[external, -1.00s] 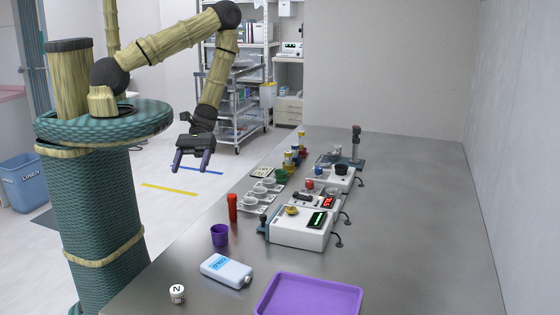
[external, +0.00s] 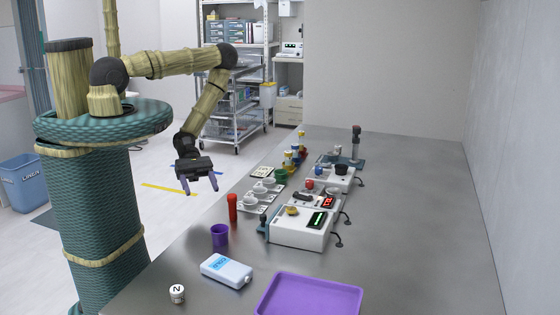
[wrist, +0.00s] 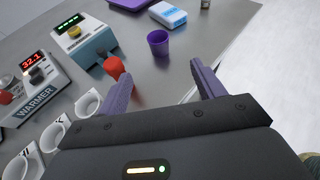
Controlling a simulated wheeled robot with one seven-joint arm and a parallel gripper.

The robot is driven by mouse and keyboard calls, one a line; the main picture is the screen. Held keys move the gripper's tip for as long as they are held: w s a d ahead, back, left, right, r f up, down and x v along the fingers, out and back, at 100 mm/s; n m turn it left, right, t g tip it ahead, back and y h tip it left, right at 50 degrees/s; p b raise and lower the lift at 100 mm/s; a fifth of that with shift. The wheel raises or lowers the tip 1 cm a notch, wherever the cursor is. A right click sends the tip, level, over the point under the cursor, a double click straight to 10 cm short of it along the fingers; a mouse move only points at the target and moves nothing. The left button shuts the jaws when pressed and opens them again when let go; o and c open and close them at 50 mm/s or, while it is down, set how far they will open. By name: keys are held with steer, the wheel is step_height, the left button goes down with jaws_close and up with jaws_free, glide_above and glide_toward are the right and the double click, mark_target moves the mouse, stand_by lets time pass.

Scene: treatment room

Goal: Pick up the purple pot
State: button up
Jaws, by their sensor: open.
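The purple pot (external: 220,236) stands upright on the grey table near its left edge in the external view. In the wrist view the purple pot (wrist: 158,42) is ahead of the fingers, its open top visible. My gripper (external: 201,190) is open and empty, above and behind the pot in the external view, near the table's left edge. In the wrist view my gripper (wrist: 158,80) shows its two purple fingers spread apart, with the pot beyond them and not touched.
A red bottle (external: 232,207) stands just behind the pot. A white-and-blue bottle (external: 227,270) lies in front of it, beside a purple tray (external: 352,299). A small white jar (external: 177,293) is near the front edge. White devices (external: 298,234) and cups (external: 262,187) stand farther right and back.

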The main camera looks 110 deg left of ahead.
steer(key=b, duration=0.3)
glide_toward(218, 226)
steer(key=x, duration=0.4)
steer(key=shift+w+d, duration=0.1)
steer(key=shift+d, duration=0.4)
steer(key=shift+w+d, duration=0.1)
steer(key=shift+d, duration=0.05)
steer(key=shift+w+f, duration=0.1)
steer(key=b+x, duration=0.2)
steer(key=x, duration=0.3)
steer(key=shift+w+b, duration=0.1)
steer(key=shift+b, duration=0.2)
steer(key=c, duration=1)
steer(key=shift+c, duration=0.2)
